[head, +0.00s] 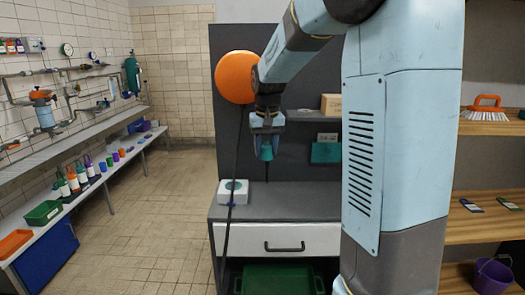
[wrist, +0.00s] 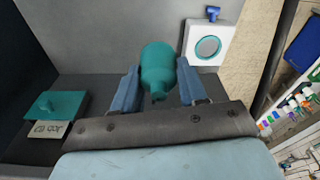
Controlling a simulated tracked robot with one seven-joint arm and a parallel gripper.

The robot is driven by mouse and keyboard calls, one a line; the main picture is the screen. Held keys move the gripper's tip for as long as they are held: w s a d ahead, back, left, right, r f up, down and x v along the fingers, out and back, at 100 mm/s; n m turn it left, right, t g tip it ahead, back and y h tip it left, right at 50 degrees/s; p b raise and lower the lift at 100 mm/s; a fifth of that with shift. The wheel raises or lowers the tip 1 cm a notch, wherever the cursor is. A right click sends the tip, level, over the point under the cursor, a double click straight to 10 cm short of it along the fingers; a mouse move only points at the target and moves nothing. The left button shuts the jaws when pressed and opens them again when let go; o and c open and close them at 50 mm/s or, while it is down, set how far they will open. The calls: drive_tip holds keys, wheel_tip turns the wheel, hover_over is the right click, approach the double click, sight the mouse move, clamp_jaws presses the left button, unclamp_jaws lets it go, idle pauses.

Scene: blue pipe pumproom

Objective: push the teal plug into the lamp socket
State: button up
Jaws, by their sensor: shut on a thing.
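My gripper (head: 267,146) is shut on the teal plug (head: 266,153), which hangs below the fingers above the grey worktop. In the wrist view the plug (wrist: 158,68) is bottle-shaped and sits between the two blue fingers (wrist: 158,84). A white box, which looks like the lamp socket (head: 241,196), stands on the worktop to the left of and below the plug. In the wrist view the socket (wrist: 228,41) shows a round, teal-rimmed opening, with the plug apart from it. An orange globe (head: 236,77), perhaps the lamp, is up and left of my gripper.
A small blue fitting (wrist: 213,13) is beside the white box. A dark pole or cable (head: 236,155) runs down past the box. The worktop (head: 300,203) right of the box looks clear.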

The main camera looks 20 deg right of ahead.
drive_tip(key=s+a+f, duration=0.3)
drive_tip(key=s+a, duration=0.1)
drive_tip(key=a, duration=0.2)
drive_tip(key=s+a+f+n, duration=0.1)
drive_tip(key=s+a+f, duration=0.2)
drive_tip(key=a, duration=0.4)
drive_tip(key=shift+s+f, duration=0.35)
drive_tip(key=shift+s, duration=0.3)
